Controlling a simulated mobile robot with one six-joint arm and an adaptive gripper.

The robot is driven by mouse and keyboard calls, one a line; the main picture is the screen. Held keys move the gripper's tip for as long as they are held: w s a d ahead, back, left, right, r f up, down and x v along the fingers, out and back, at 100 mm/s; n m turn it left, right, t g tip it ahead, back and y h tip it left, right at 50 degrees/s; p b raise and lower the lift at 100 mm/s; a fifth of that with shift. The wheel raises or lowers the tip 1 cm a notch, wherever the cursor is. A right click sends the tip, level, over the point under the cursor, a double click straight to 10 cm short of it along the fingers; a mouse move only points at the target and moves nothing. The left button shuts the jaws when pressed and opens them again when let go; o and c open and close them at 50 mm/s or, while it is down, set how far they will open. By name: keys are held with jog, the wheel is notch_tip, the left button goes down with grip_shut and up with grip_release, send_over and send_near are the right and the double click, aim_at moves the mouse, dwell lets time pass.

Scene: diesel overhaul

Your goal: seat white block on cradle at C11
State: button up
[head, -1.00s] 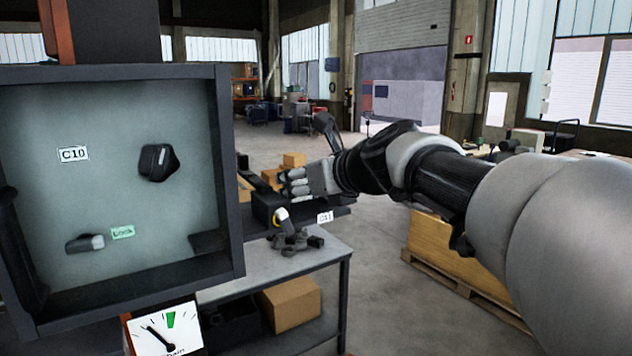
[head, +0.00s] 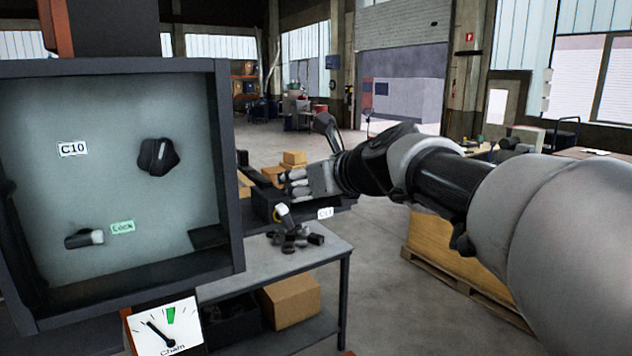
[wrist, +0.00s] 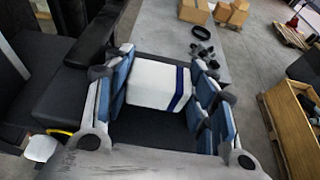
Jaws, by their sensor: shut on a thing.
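The white block (wrist: 158,84) with a dark blue stripe sits between the blue-padded fingers of my gripper (wrist: 163,82) in the wrist view. The gripper is shut on it. In the head view my gripper (head: 296,185) is over the dark cradle (head: 262,205) at the C11 label (head: 325,213), and I cannot make out the block there. The wrist view shows a dark surface (wrist: 155,122) under and in front of the block. I cannot tell whether the block touches it.
A large open panel box (head: 225,170) marked C10 stands at left, with a gauge (head: 165,326) below. Cardboard boxes (head: 294,158) lie behind the gripper.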

jog(key=shift+f+b, duration=0.3)
jog(key=shift+f, duration=0.2)
jog(key=o, duration=1.1)
jog(key=shift+f, duration=0.1)
jog(key=shift+d, duration=0.1)
